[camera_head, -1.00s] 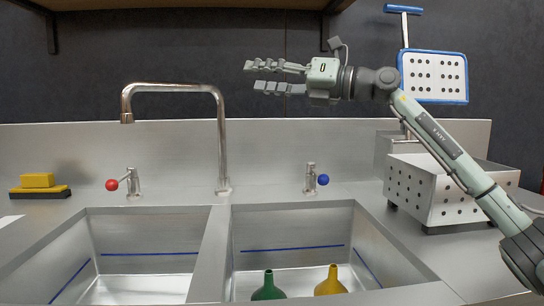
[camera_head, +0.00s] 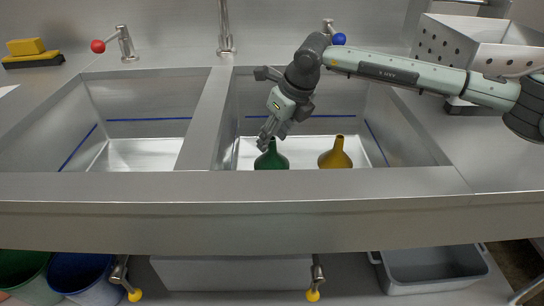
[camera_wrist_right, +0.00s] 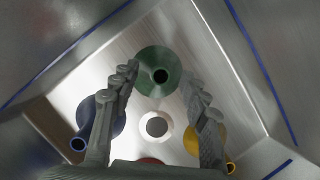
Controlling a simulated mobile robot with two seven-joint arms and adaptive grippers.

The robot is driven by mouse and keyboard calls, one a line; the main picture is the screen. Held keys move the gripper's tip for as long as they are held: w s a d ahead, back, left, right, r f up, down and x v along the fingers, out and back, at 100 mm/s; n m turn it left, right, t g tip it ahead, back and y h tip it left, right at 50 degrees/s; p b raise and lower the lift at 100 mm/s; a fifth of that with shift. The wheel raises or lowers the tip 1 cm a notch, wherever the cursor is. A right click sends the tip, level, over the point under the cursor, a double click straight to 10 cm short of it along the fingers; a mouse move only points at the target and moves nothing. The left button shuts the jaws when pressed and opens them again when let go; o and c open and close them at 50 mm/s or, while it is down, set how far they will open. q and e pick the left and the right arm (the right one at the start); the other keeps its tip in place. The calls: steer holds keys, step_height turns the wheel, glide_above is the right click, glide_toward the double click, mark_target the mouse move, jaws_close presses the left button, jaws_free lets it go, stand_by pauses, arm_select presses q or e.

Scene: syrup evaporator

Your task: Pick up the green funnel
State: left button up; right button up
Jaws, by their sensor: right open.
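The green funnel (camera_head: 271,157) stands spout up in the right basin of the sink, partly hidden by the basin's front edge. In the right wrist view the green funnel (camera_wrist_right: 158,72) lies just beyond and between the fingertips, seen from above. My right gripper (camera_head: 268,136) points down into the right basin, just above the green funnel. In the right wrist view its two fingers (camera_wrist_right: 160,78) are apart with nothing held between them. My left gripper is not in view.
A yellow funnel (camera_head: 335,154) stands to the right of the green one. The wrist view also shows a blue funnel (camera_wrist_right: 97,118), a drain hole (camera_wrist_right: 156,125) and a bit of red (camera_wrist_right: 150,161). The sink's front edge (camera_head: 240,190) and the divider (camera_head: 204,120) bound the basin.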

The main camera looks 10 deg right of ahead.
steer(key=shift+x, duration=0.95)
steer(key=shift+c, duration=0.2)
steer(key=shift+r, duration=0.1)
jaws_close()
steer(key=shift+w, duration=0.1)
